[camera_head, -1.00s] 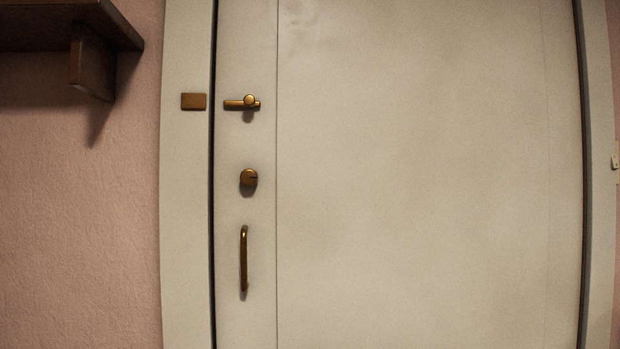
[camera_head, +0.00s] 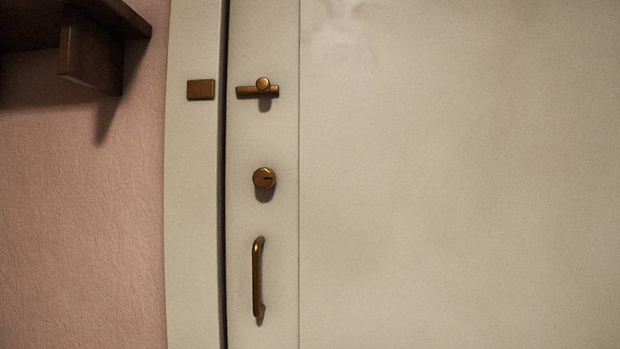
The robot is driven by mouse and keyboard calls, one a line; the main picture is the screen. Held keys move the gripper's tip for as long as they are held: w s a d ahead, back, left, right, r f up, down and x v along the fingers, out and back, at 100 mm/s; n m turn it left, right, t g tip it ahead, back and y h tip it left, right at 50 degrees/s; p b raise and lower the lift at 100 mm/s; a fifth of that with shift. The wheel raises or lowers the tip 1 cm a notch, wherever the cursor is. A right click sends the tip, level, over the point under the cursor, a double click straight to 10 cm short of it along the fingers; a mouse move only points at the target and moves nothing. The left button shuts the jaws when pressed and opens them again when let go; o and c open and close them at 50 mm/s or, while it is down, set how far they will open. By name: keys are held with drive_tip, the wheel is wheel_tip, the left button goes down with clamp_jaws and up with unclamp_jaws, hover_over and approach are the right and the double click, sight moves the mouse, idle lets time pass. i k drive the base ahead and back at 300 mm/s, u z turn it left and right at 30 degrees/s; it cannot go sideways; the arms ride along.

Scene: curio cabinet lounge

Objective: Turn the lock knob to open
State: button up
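A round brass lock knob (camera_head: 263,178) sits on the left stile of a pale cream door (camera_head: 450,200). A short dark line on the knob's face lies roughly level, toward its right side. Above it is a brass slide bolt (camera_head: 258,91) with a round button. Below it is an upright brass pull handle (camera_head: 258,279). A brass plate (camera_head: 201,90) is on the frame left of the bolt, with a gap between them. The door looks closed. My gripper is not in view.
A dark wooden shelf with a bracket (camera_head: 90,52) juts from the pink wall (camera_head: 80,220) at the upper left. The door frame (camera_head: 193,230) runs upright beside the door. The space before the door looks clear.

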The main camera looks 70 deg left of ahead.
sight(264, 177)
drive_tip(key=i, duration=0.7)
drive_tip(key=u, duration=2.3)
